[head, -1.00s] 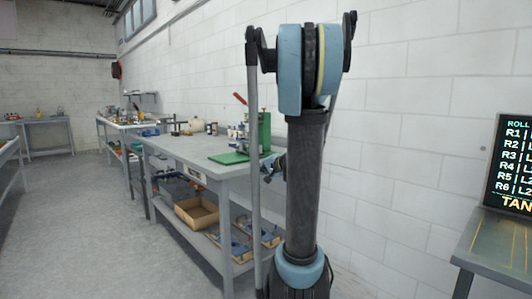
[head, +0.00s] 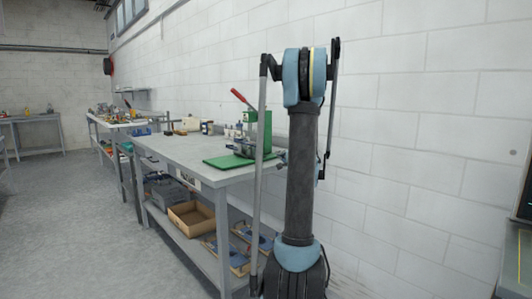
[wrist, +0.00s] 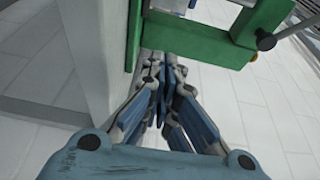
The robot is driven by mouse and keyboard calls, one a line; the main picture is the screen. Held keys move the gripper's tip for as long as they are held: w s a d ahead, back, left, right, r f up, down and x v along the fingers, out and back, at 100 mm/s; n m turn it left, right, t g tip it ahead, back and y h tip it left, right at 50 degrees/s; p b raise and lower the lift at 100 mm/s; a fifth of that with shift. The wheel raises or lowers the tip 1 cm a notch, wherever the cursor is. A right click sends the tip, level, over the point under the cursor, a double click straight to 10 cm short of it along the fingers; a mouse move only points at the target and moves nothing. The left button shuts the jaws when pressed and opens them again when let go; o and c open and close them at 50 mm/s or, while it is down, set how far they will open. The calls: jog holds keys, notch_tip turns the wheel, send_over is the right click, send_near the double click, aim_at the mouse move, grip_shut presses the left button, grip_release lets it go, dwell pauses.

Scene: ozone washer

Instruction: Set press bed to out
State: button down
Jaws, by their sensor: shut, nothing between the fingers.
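The green press (head: 263,130) with its red lever (head: 242,98) stands on the grey bench, behind and left of my arm in the head view. A green board (head: 228,162) lies flat in front of it. In the wrist view a green frame of the press (wrist: 205,48) crosses the top right, with a black ball-ended handle (wrist: 266,41) beside it. My gripper (wrist: 163,72) is shut and empty, its fingertips close below the green frame; contact cannot be told. The press bed cannot be made out clearly.
The grey bench (head: 180,150) runs along the white wall. Its lower shelf holds a cardboard box (head: 193,216) and blue-grey trays. Jars (head: 207,127) stand at its back. A dark screen (head: 526,195) is at the right edge. The floor at left is clear.

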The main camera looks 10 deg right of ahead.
aim_at(268, 158)
jog(key=shift+w+d, duration=0.15)
jog(key=shift+w, duration=0.5)
jog(key=w, duration=0.3)
jog(key=w+a, duration=0.1)
jog(key=w, duration=0.2)
jog(key=w+a, duration=0.1)
jog(key=w, duration=0.2)
jog(key=shift+w, duration=0.4)
jog(key=shift+s+a, duration=0.65)
jog(key=shift+a, duration=0.3)
jog(key=shift+s+a, duration=0.45)
jog(key=shift+a, duration=0.3)
